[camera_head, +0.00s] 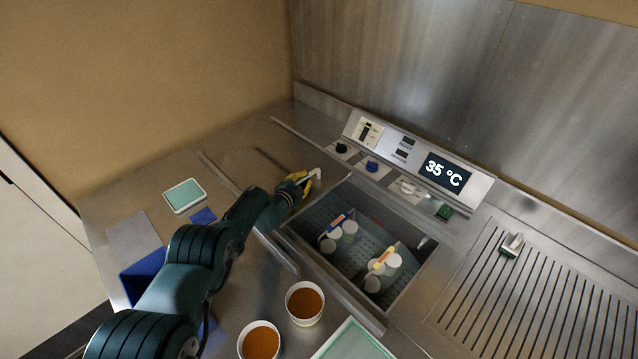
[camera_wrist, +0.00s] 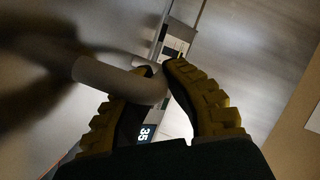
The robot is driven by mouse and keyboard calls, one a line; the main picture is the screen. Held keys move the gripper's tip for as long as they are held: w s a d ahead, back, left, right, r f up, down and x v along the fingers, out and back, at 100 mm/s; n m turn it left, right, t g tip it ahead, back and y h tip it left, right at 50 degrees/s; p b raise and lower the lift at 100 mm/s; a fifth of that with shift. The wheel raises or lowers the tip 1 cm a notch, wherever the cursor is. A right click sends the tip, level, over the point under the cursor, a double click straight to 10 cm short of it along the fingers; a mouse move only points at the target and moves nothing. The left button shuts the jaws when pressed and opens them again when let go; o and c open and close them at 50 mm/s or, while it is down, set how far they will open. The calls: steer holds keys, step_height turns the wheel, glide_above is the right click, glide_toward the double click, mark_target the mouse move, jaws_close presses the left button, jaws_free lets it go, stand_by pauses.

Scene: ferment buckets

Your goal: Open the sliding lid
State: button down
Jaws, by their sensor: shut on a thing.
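My gripper (camera_head: 304,184) is at the left edge of the sunken bath (camera_head: 408,297). Its yellow-padded fingers are shut on a pale bar handle (camera_head: 318,172). In the wrist view the rounded handle (camera_wrist: 112,80) runs between the fingertips (camera_wrist: 162,78). The handle belongs to the sliding lid, whose flat metal surface is hard to tell from the counter left of the bath. The bath is uncovered across most or all of its opening. My arm hides part of the area beside the handle.
Racks with white-capped jars (camera_head: 392,261) stand in the bath. A control panel (camera_head: 420,160) showing 35 °C is behind it. Two cups of brown contents (camera_head: 304,303) stand in front. A teal-topped scale (camera_head: 185,195) is at left, a slotted drainboard (camera_head: 540,290) at right.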

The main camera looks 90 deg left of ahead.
steer(key=shift+f, duration=0.15)
steer(key=shift+s, duration=0.1)
steer(key=c, duration=1.1)
jaws_free()
steer(key=shift+o, duration=0.3)
